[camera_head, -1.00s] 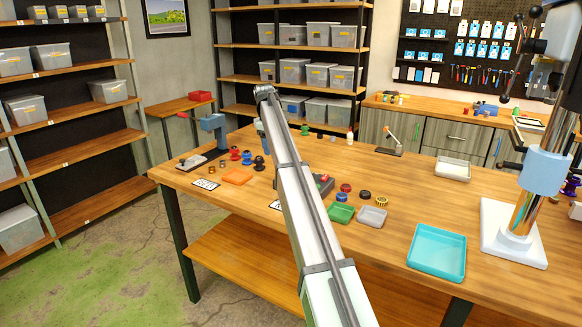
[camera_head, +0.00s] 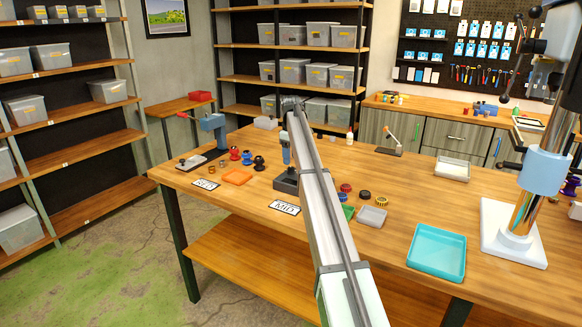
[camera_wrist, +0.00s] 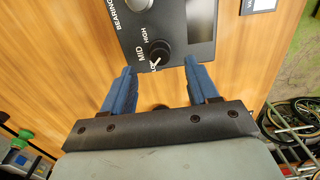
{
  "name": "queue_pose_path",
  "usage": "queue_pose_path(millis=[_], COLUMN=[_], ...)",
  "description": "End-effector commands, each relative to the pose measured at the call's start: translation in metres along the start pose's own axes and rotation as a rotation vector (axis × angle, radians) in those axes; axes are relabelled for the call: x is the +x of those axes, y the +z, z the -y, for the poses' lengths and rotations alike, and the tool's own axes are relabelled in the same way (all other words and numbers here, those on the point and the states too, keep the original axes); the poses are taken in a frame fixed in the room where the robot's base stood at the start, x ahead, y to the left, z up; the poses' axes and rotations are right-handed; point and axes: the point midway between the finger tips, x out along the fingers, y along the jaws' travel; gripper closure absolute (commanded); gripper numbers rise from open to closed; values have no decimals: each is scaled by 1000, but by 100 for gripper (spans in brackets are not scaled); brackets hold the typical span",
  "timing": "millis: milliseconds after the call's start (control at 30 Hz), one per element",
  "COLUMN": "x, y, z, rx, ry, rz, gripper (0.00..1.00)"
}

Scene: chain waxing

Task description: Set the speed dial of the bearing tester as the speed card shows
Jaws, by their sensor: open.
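The bearing tester (camera_head: 287,186) is a dark box on the bench, partly behind my arm in the head view. In the wrist view its black panel (camera_wrist: 180,12) shows the speed dial (camera_wrist: 159,50), a black knob with a white mark pointing down-left at LOW. MID and HIGH are printed to its left and upper left. My gripper (camera_wrist: 159,66) is open, its blue fingers apart on either side below the dial, holding nothing. In the head view my gripper (camera_head: 286,156) is above the tester. The speed card (camera_head: 284,207) reads MID and lies in front of the tester.
Another card (camera_head: 205,184) lies by an orange tray (camera_head: 237,176) and several coloured parts. Right of the tester are small rings, a grey tray (camera_head: 372,216) and a teal tray (camera_head: 437,254). A tall press stand (camera_head: 515,245) is at the right.

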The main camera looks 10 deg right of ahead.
Motion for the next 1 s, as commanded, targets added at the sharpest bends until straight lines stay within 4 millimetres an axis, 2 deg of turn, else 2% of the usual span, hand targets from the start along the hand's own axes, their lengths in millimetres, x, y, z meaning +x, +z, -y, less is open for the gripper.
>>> queue_pose_path(millis=[100, 300, 500, 767, 1000], x=[20, 40, 47, 48, 48], y=[1, 0, 0, 0, 0], z=[1, 0, 0, 0, 0], rx=[0, 0, 0, 0, 0], ry=[-1, 0, 0, 0, 0], rz=[1, 1, 1, 0, 0], gripper=[41, 41, 41, 41, 64])
